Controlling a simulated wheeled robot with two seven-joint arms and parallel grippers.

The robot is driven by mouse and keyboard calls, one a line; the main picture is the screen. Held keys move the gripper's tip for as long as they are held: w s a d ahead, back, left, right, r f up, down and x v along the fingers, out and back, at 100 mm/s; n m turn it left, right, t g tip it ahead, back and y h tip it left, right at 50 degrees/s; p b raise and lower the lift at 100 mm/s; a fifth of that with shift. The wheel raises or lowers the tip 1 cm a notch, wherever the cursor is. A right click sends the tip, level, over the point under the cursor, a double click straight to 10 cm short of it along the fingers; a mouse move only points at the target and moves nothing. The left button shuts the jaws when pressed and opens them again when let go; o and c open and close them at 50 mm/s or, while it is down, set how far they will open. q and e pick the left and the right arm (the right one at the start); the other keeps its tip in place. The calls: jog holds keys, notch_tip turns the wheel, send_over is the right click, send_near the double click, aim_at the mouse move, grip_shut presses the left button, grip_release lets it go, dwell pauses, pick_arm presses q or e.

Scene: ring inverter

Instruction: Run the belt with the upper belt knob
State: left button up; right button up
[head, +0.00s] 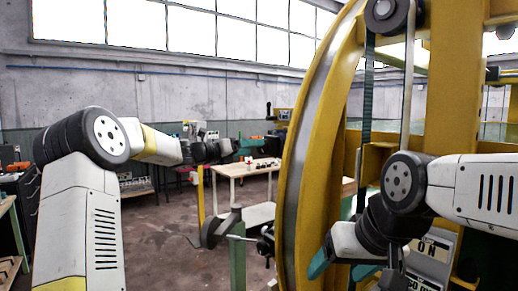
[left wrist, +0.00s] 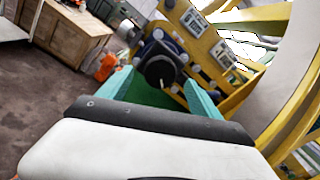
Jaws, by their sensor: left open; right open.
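A round black knob (left wrist: 160,71) with a pale mark at its centre shows in the left wrist view. It sits on a grey-blue mount on a yellow frame; I cannot tell for certain that it is the upper belt knob. My left gripper (left wrist: 156,80) is open, its teal fingers either side of the knob in the picture; contact is not visible. In the head view my left gripper (head: 242,146) is small, at the end of the outstretched arm. A belt (head: 407,90) runs down from a pulley (head: 385,12). My right gripper (head: 338,270) is open and points down, low beside the yellow ring.
The large yellow ring (head: 310,120) fills the middle right of the head view. A black wheel-like part on a grey arm (head: 212,232) juts out left of it. A workbench (head: 245,170) stands behind. An orange object (left wrist: 107,67) lies left of the knob. Floor (head: 170,240) at left is clear.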

pick_arm(q)
jog(key=v, duration=0.2)
jog(key=shift+s+a, duration=0.2)
jog(key=shift+a, duration=0.05)
jog(key=s+d+f+m+g+y, duration=0.2)
jog(key=s+f+m+g+y, duration=0.1)
jog(key=s+m, duration=0.65)
jog(key=s+d+f+m+g+y, duration=0.25)
jog(key=s+m, duration=0.45)
jog(key=s, duration=0.6)
jog(key=s+a+f+m+y, duration=0.3)
jog(key=s+a+f+m, duration=0.2)
jog(key=s, duration=0.5)
jog(key=s+a+f+m+t+y, duration=0.1)
jog(key=s+a+f+m+y, duration=0.3)
jog(key=s+a+m, duration=0.3)
jog(key=s+f+m, duration=0.1)
jog(key=s+m, duration=0.2)
jog(key=shift+s+a, duration=0.25)
jog(key=shift+a, duration=0.05)
jog(key=shift+r, duration=0.1)
